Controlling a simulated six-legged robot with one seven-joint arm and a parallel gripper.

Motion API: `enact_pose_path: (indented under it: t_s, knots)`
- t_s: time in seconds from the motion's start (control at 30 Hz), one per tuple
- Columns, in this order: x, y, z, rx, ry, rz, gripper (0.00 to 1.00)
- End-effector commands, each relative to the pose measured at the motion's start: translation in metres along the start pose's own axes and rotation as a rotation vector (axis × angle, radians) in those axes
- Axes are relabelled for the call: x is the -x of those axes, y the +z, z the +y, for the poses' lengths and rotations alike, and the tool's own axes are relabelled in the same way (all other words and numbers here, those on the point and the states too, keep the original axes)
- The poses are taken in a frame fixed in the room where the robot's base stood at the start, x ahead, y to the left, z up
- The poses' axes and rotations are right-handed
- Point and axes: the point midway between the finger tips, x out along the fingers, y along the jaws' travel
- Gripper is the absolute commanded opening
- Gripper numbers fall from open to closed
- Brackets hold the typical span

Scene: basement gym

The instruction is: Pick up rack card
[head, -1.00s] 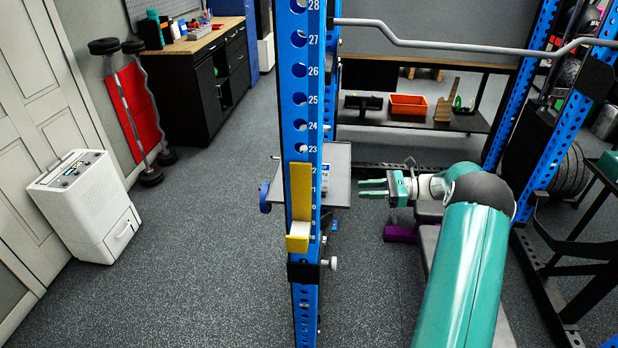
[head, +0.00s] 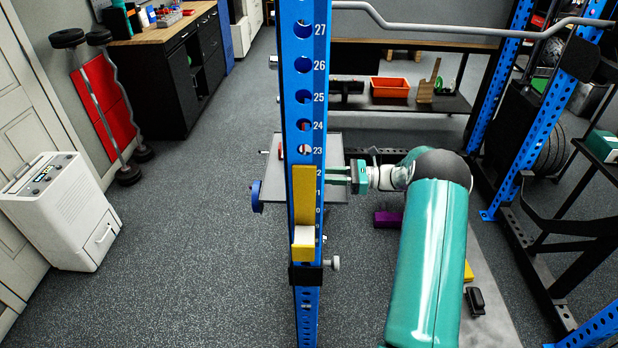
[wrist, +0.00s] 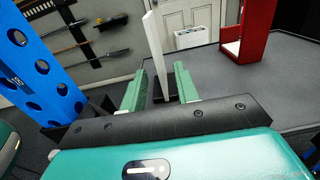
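The rack card is a thin white upright panel (wrist: 154,48) seen almost edge-on in the wrist view. Its foot is in a small dark holder (wrist: 172,88) on a grey shelf (wrist: 245,85). My gripper (wrist: 160,78) is open, with one green finger on each side of the card's lower part. Gaps show between the fingers and the card. In the head view my gripper (head: 332,176) reaches left over the shelf (head: 334,148), its tips close to the blue rack upright (head: 305,95). The card is hidden there behind the upright.
A red open-sided stand (wrist: 250,32) is on the shelf, right of the card. A yellow bracket (head: 304,200) is on the upright. A grey bar (head: 430,34) crosses above my arm. Open floor lies left, before a white dehumidifier (head: 62,210).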

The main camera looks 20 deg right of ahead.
Motion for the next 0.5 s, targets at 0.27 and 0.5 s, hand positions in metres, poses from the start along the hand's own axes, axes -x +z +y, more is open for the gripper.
enact_pose_path:
  t_s: [0.27,0.5]
  knots:
    - [-0.025,-0.001,-0.001,-0.001,0.003,0.001,0.31]
    - [-0.061,-0.003,-0.002,0.0,0.003,0.0,0.31]
